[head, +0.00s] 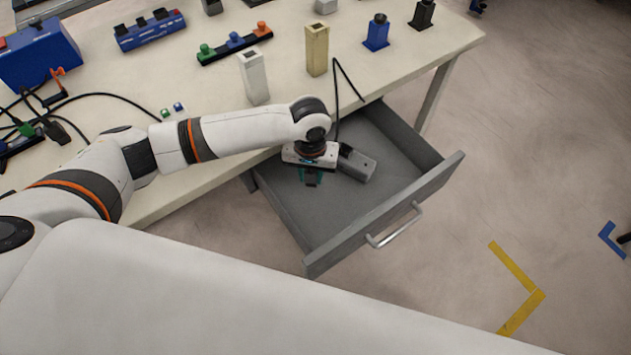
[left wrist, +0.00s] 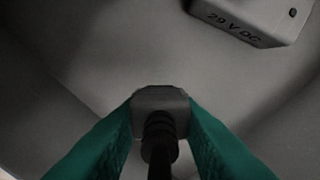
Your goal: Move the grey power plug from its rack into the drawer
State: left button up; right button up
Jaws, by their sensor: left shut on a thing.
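My left gripper (head: 311,182) reaches down into the open grey drawer (head: 420,192) under the table. In the left wrist view, its green fingers (left wrist: 160,115) are shut on the grey power plug (left wrist: 160,97), with a black cable end (left wrist: 159,135) pointing towards the camera. The plug is above the drawer floor; I cannot tell whether it touches it. In the head view the plug is hidden by the gripper. A rack (head: 22,143) with plugs and black cables sits at the table's left edge, partly cut off. My right gripper is out of view.
A grey box (head: 358,165) marked "29 V DC" lies in the drawer beside the gripper. Cream holders (head: 254,80), a blue holder (head: 376,35) and a black strip (head: 234,46) stand on the table. The drawer's front part is clear.

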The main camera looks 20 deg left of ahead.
aim_at(311, 182)
pick_arm(q)
jog(key=shift+f, duration=0.7)
notch_tip(311, 182, down, 2)
jog(key=shift+f, duration=0.45)
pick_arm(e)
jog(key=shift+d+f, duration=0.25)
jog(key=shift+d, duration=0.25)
pick_arm(q)
jog(key=shift+f, duration=0.15)
jog(key=o, duration=1)
jog(key=shift+c, duration=0.2)
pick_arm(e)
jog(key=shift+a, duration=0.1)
